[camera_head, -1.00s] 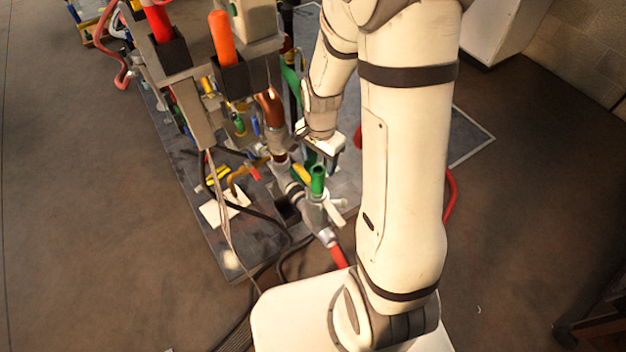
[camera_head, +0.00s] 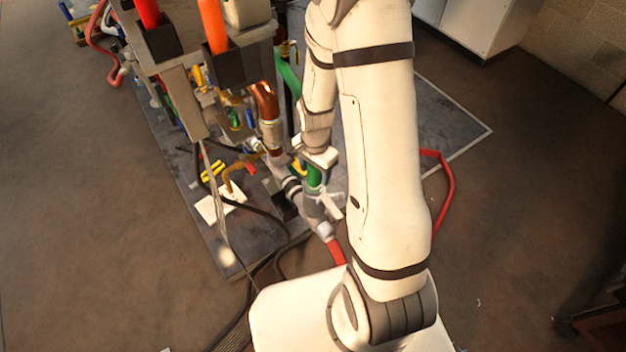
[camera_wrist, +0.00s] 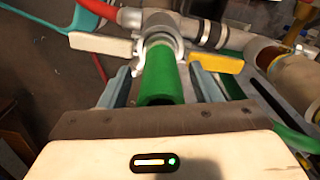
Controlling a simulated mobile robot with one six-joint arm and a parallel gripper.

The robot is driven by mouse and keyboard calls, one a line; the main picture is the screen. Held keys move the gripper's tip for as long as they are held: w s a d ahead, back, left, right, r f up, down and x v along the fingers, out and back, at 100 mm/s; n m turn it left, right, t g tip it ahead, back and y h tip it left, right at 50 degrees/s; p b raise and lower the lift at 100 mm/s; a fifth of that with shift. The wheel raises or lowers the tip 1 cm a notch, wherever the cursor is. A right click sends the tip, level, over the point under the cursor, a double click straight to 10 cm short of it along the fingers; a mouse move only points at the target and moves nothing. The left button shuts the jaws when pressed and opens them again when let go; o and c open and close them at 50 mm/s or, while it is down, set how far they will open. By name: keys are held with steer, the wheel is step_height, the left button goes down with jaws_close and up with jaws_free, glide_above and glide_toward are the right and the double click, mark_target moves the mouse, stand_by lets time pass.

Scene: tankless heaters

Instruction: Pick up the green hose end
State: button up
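The green hose end (camera_head: 314,177) is a short upright green tube on a grey metal valve fitting (camera_head: 318,207). In the wrist view the green hose end (camera_wrist: 160,76) points toward the camera, with its open mouth near my palm. My gripper (camera_wrist: 162,80) is open, with one blue-grey finger on each side of the tube and a gap visible on both sides. In the head view my gripper (camera_head: 318,158) is at the top of the tube and hides its upper end.
A pale lever (camera_wrist: 100,43) and a yellow lever (camera_wrist: 216,63) flank the fitting. A copper pipe (camera_head: 266,103) and other pipes stand close by at the left. A red hose (camera_head: 336,252) runs below the fitting. Open floor (camera_head: 530,200) lies to the right.

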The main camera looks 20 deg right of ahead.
steer(key=c, duration=1.2)
steer(key=shift+r, duration=0.15)
